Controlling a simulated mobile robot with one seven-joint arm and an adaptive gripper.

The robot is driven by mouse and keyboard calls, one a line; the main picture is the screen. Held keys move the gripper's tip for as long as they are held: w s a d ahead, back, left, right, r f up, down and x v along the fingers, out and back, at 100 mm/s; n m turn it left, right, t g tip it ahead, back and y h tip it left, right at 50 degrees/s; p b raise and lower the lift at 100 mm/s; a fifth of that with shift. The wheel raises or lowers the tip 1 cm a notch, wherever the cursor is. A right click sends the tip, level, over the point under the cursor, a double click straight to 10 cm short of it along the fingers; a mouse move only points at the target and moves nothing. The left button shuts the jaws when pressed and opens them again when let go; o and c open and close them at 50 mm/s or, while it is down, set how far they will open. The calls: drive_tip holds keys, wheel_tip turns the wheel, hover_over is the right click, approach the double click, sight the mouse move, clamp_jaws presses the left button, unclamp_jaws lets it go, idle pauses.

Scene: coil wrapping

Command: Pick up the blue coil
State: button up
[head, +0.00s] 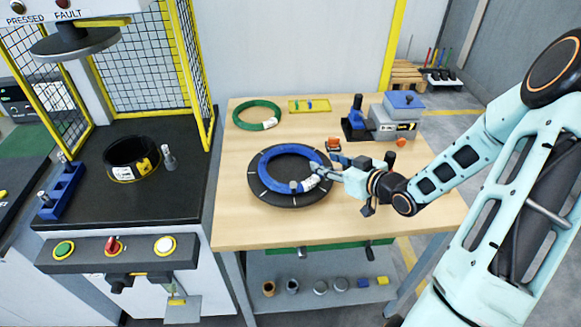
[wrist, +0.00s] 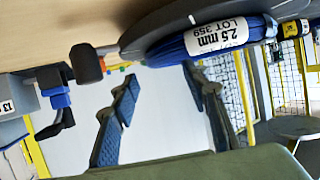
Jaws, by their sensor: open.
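The blue coil (head: 264,172) lies flat on a round black turntable plate (head: 255,190) on the wooden table. Its white label faces right in the head view. In the wrist view the coil (wrist: 172,53) shows at the top, with the label reading "2.5 mm LOT 359". My gripper (head: 322,170) is at the right side of the coil, close to the label. Its two blue-padded fingers (wrist: 160,78) are spread apart, with nothing seen between them. The coil appears above the fingertips in the wrist view; I cannot tell whether they touch it.
A green coil (head: 257,115) and a yellow tray (head: 308,106) lie at the back of the table (head: 231,225). A label printer (head: 392,122) and a blue-black device (head: 356,122) stand at the back right. The wrapping machine (head: 110,205) is on the left.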

sight(316, 156)
drive_tip(key=shift+d+p+x, duration=0.15)
drive_tip(key=shift+p+x, duration=0.05)
drive_tip(key=shift+x, duration=1.5)
drive_tip(key=shift+d+p+x, duration=0.1)
drive_tip(key=shift+p+x, duration=0.05)
drive_tip(key=shift+x, duration=1.55)
drive_tip(key=shift+w, duration=0.1)
clamp_jaws()
